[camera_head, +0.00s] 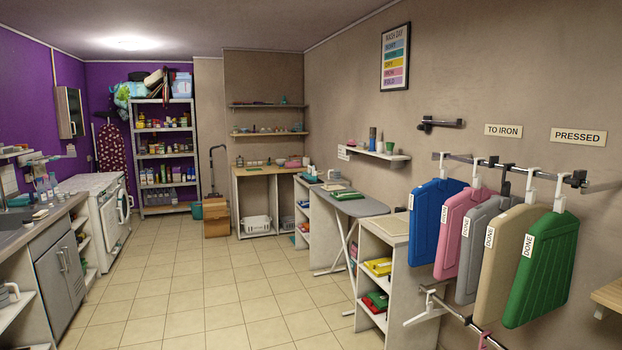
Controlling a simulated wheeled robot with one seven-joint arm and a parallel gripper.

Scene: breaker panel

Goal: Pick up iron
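A grey ironing board (372,208) stands along the right wall on crossed white legs. A folded green cloth (347,195) lies on it. A small whitish object (334,174) at the board's far end may be the iron, but it is too small to tell. A pale rounded object with a handle (9,294) sits on a low shelf at the lower left, cut by the picture edge; I cannot tell what it is. My gripper is not in view.
The tiled floor (220,290) is clear down the middle. A white cubby (383,232) with folded cloths stands in front of the board. Coloured garments (438,222) hang on a rail at right. A counter with sink (35,235) and a washer (108,225) line the left.

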